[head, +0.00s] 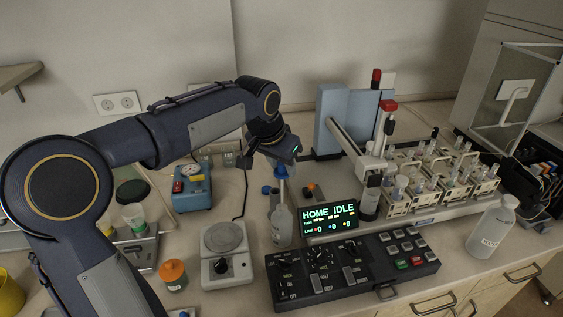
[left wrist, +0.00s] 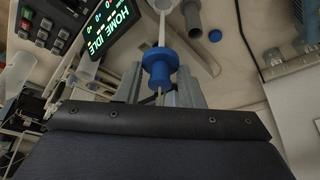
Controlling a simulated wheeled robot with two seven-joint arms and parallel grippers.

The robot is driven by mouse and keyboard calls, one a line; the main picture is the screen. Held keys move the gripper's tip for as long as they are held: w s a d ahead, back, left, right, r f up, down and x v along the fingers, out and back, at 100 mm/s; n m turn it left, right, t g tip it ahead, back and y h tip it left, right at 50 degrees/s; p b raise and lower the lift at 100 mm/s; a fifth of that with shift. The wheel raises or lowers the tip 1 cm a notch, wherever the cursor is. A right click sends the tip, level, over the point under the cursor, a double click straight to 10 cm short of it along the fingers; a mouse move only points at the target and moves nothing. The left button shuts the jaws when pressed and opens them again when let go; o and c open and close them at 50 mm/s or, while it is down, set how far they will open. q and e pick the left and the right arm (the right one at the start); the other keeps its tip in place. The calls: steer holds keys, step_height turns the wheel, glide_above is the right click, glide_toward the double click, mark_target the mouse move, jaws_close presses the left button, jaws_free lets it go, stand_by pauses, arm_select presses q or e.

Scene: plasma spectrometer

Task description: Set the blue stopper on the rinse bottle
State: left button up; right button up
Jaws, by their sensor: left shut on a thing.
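My left gripper (head: 284,160) points down above the clear bottle at the centre of the bench. It is shut on the blue stopper (left wrist: 160,64), which shows between its fingers (left wrist: 160,92) in the left wrist view. In the head view the stopper (head: 281,171) is just below the gripper, upright or nearly so. A pale stem runs from the stopper towards the clear bottle (head: 281,227), which I take as the rinse bottle. I cannot tell whether stopper and bottle neck touch. My right gripper is not in view.
A lit display (head: 329,216) stands close to the right of the bottle, behind a black control panel (head: 350,272). A white hotplate (head: 226,240) is to its left. A grey cylinder (left wrist: 192,18) stands close by. A labelled white bottle (head: 491,228) stands at the right.

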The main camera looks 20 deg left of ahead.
mark_target(282, 199)
arm_select(q)
steer(key=shift+f+b, duration=4.15)
steer(key=shift+f, duration=1.4)
steer(key=o, duration=1.1)
steer(key=shift+c, duration=0.2)
steer(key=v, duration=0.8)
steer(key=shift+a, duration=0.15)
